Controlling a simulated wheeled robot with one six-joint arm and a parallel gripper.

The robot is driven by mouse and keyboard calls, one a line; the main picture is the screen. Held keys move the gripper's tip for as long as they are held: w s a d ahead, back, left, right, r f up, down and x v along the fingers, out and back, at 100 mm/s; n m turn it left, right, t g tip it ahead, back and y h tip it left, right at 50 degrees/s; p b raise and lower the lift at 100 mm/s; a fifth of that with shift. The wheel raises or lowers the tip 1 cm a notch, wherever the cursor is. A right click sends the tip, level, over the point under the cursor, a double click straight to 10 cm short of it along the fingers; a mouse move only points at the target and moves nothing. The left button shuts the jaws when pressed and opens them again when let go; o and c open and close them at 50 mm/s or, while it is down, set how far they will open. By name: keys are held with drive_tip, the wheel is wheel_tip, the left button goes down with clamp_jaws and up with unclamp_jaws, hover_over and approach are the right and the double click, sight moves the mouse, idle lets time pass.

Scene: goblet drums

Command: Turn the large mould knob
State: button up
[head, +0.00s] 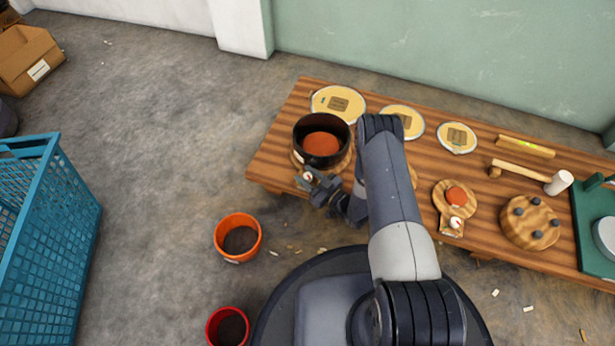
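The large mould (298,157) is a round wooden base at the table's left end. It bears a black ring (296,137) around an orange-brown disc. Its small pale knob (308,176) shows at the front edge, partly hidden by my gripper. My gripper (309,180) is at the knob, with its fingertips close around or beside it. Whether the fingers touch or grip the knob is too small to tell. My arm hides most of another wooden piece to the right.
A small wooden mould (442,196) with a white knob, a round pegged block (528,225), a mallet (560,182) and pale discs (322,96) share the wooden table (285,125). Orange (220,238) and red (212,325) buckets and a blue crate (50,240) stand on the floor.

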drive_tip(key=shift+c, duration=0.4)
drive_tip(key=c, duration=0.6)
drive_tip(key=shift+m+t+h, duration=0.5)
drive_tip(key=shift+t+h, duration=0.1)
drive_tip(key=m+t+h, duration=0.1)
drive_tip(key=h, duration=0.1)
drive_tip(key=m+t+h, duration=0.2)
drive_tip(key=shift+s+a, duration=0.1)
drive_tip(key=shift+a, duration=0.05)
drive_tip(key=m+t+h, duration=0.1)
drive_tip(key=m+h, duration=0.1)
drive_tip(key=h, duration=0.2)
drive_tip(key=m+h, duration=0.3)
drive_tip(key=h, duration=0.1)
drive_tip(key=shift+m+t, duration=0.3)
drive_tip(key=shift+t, duration=0.1)
drive_tip(key=m+g+h, duration=0.1)
drive_tip(key=m+h, duration=0.2)
drive_tip(key=h, duration=0.1)
drive_tip(key=m+g+h, duration=0.1)
drive_tip(key=m+h, duration=0.2)
drive_tip(key=h, duration=0.2)
drive_tip(key=m+g+h, duration=0.5)
drive_tip(key=g+h, duration=0.1)
drive_tip(key=shift+m+g+h, duration=0.3)
drive_tip(key=shift+m+g, duration=0.1)
